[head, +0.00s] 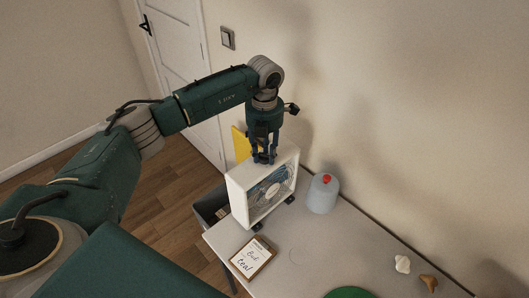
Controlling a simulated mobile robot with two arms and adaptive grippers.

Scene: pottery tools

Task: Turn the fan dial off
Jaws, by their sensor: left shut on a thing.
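A white box fan (247,197) with a round grille stands upright on the table against the wall side, near the table's left end. My left gripper (264,158) points down at the top of the fan, its fingers at the upper edge. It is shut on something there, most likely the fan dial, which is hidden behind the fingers. The dial's setting cannot be seen. My right gripper is out of view.
The pale table (318,252) holds a bluish jug with a red cap (323,193), a small clipboard with writing (252,257), a green round thing (349,293) and two small pieces at right. A dark bin (211,205) stands left of the table. The table's middle is mostly clear.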

